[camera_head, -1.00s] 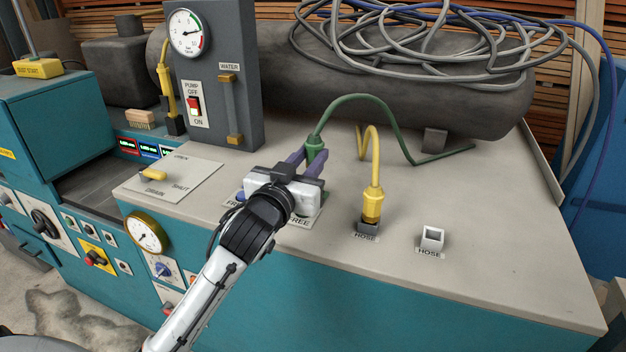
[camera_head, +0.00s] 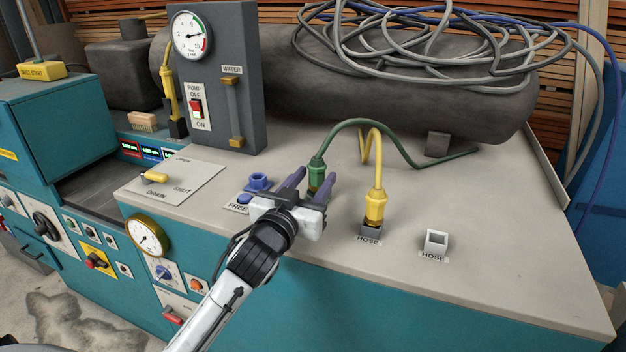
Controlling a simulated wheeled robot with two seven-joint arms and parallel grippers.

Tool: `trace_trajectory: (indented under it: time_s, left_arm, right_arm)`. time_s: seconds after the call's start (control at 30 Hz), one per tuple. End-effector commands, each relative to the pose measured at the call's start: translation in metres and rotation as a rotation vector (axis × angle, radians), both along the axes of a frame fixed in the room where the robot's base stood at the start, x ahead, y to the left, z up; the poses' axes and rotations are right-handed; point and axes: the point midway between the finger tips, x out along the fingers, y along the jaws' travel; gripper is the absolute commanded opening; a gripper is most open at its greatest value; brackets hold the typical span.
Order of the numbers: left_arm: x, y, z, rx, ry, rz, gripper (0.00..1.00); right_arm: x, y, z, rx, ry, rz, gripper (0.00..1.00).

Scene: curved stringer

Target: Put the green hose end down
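The green hose end (camera_head: 316,173) stands upright on the grey console top, its hose arching up and right from it. Its lower tip is partly hidden by my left gripper, so I cannot tell whether it sits in a socket. My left gripper (camera_head: 316,176) is open, with its two purple fingers apart on either side of the green hose end. A gap shows between the fingers and the hose end. My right gripper is not in view.
A blue socket (camera_head: 258,182) stands left of the gripper by a "FREE" label. A yellow hose end (camera_head: 376,204) stands in a grey "HOSE" holder to the right. An empty grey holder (camera_head: 436,241) stands further right. The console top (camera_head: 500,220) at right is clear.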

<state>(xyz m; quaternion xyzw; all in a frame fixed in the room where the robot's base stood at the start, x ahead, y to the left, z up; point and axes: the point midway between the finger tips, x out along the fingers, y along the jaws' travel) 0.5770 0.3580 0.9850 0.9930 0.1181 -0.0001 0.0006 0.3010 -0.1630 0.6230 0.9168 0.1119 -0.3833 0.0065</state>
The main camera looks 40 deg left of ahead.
Motion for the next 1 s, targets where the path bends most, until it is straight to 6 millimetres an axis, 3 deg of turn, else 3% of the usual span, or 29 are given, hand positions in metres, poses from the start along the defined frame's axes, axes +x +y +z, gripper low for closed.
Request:
trace_trajectory:
  time_s: [0.27,0.7,1.0]
  left_arm:
    - [-0.002,-0.001,0.004,0.001,0.0,-0.001,0.43]
    - [-0.087,-0.021,0.002,0.0,0.002,0.0,0.43]
    - [-0.116,-0.028,0.003,0.001,0.0,0.0,0.43]
  right_arm:
    - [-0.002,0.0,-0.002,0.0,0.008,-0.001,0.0]
    - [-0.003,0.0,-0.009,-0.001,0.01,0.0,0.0]
    - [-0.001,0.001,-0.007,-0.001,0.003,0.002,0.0]
